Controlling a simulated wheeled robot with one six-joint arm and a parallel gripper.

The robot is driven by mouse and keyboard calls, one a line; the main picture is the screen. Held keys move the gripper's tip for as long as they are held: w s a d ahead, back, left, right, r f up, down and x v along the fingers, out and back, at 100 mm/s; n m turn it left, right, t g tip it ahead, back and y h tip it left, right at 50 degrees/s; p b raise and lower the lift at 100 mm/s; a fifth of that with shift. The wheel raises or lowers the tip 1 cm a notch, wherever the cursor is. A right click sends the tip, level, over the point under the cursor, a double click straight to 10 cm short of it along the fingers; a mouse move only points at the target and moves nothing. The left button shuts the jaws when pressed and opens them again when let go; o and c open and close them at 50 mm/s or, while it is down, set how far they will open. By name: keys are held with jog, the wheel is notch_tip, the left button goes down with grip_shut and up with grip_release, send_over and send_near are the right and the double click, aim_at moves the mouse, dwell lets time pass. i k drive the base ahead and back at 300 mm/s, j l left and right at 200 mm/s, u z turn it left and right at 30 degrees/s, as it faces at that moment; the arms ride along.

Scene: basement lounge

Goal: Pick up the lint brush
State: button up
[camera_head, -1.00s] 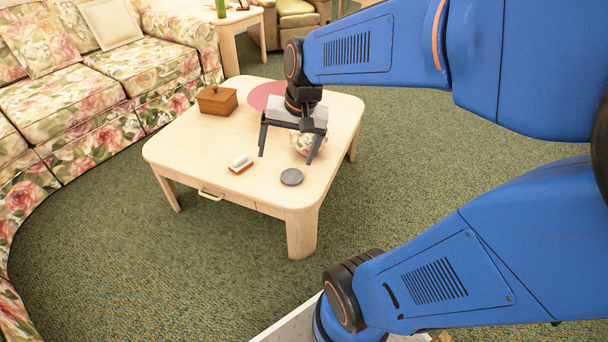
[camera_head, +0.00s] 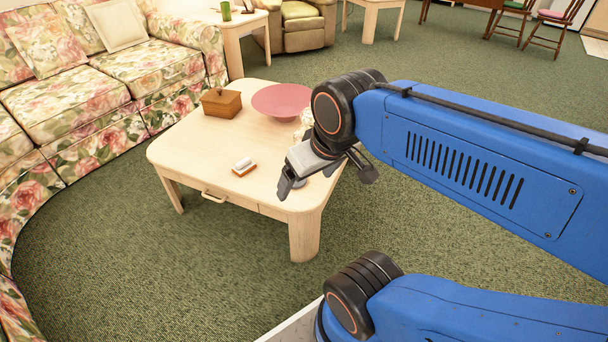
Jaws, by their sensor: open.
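The lint brush (camera_head: 244,167) is a small white and orange-brown item lying on the pale wooden coffee table (camera_head: 196,152), left of my gripper and near the table's front edge. My gripper (camera_head: 327,178) is above the table's right front part, to the right of the brush and apart from it. Its jaws are open, one finger toward the left and one toward the right. I see nothing held between them. The gripper hides most of a grey round disc (camera_head: 303,182) on the table.
A brown wooden box (camera_head: 221,103) and a wide pink bowl (camera_head: 281,100) stand on the table's far part. A pale floral object (camera_head: 306,118) is partly hidden behind my gripper. A floral sofa (camera_head: 100,85) bounds the left. Green carpet (camera_head: 170,270) is clear in front.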

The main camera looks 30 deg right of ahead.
aim_at(245, 165)
jog(key=u, duration=1.45)
jog(key=z, duration=1.65)
jog(key=i+l+u, duration=0.25)
jog(key=u, duration=0.15)
jog(key=i+l+u, duration=0.2)
jog(key=l+u, duration=0.2)
